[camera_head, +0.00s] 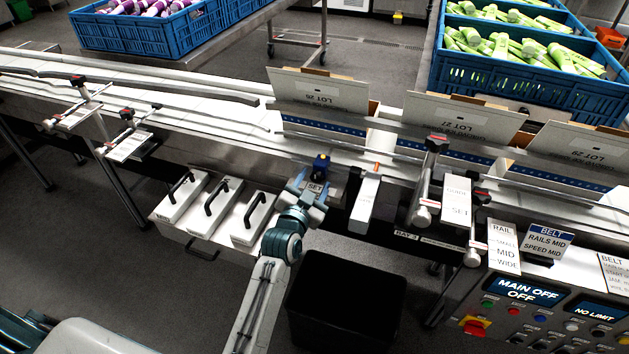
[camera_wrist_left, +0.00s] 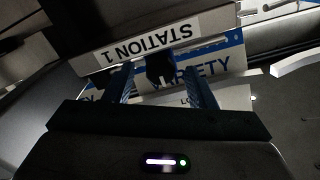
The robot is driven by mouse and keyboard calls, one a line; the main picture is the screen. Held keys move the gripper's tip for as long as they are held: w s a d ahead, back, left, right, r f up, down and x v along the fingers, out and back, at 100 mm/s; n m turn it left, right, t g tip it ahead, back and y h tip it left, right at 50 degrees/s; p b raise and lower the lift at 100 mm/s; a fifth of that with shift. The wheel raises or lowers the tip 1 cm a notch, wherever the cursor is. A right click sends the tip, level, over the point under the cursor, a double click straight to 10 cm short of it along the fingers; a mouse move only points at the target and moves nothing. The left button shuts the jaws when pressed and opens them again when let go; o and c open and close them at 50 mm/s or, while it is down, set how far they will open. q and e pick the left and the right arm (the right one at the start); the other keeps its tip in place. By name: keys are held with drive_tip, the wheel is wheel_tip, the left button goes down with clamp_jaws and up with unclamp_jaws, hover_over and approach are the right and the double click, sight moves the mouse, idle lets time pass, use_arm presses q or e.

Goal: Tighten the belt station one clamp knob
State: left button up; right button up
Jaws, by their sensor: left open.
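In the left wrist view the knob (camera_wrist_left: 160,66) shows as a dark shape between the two blue fingers of my left gripper (camera_wrist_left: 162,84), under a label reading STATION 1 (camera_wrist_left: 140,38). I cannot tell whether the fingers touch it. My right gripper is not in view.
Cartons marked LOT (camera_head: 318,95) stand along the belt. White drawers with black handles (camera_head: 247,215) are left of my gripper. A black bin (camera_head: 345,305) stands below. Rail clamps (camera_head: 430,180) and a control panel (camera_head: 530,300) are to the right.

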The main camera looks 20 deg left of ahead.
use_arm(q)
drive_tip(key=s+b, duration=0.1)
drive_tip(key=s, duration=0.8)
drive_tip(key=shift+s+a+b, duration=0.15)
drive_tip(key=shift+s+b, duration=0.1)
drive_tip(key=shift+b, duration=0.05)
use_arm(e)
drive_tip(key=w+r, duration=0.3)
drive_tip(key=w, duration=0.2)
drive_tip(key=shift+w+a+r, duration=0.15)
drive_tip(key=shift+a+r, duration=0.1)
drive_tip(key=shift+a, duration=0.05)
